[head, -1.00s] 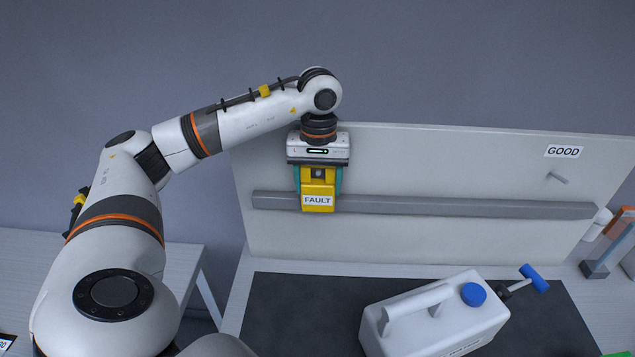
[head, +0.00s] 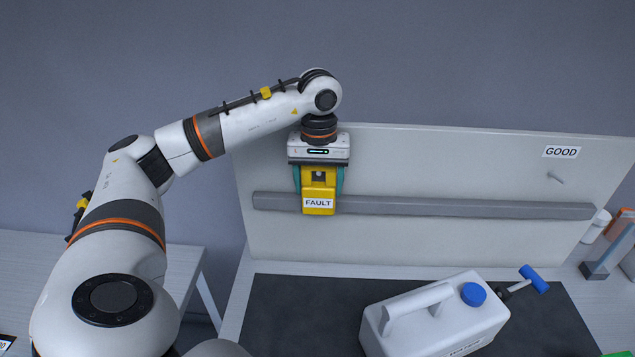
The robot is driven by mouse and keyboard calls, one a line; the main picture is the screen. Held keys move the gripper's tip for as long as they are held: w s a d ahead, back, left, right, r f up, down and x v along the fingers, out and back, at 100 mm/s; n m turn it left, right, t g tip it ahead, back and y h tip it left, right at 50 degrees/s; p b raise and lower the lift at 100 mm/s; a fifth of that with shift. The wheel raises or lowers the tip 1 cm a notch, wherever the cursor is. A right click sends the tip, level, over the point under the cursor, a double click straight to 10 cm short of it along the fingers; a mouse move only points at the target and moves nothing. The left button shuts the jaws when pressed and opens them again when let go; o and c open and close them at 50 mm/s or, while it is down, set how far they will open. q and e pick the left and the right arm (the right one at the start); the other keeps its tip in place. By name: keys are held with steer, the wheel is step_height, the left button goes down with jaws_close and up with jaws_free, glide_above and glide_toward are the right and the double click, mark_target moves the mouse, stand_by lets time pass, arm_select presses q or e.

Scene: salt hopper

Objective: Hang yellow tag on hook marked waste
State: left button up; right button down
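The yellow tag (head: 318,204), lettered FAULT, is upright in front of the left part of the pale upright board (head: 450,160). My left gripper (head: 319,182) points down from above, its teal fingers against both sides of the tag; it looks shut on it. The tag's lower part overlaps the grey rail (head: 460,208) in the picture. A bare peg (head: 556,178) sits on the board at the right, under a GOOD label (head: 561,152). I see no waste marking; my gripper covers part of the board. Whether the tag touches a hook is hidden. My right gripper is out of view.
A clear-and-orange object (head: 608,250) stands at the right edge. The mat's left part is clear.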

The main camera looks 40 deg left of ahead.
arm_select(q)
steer(key=o, duration=0.4)
steer(key=shift+w+a, duration=0.15)
steer(key=shift+a, duration=0.1)
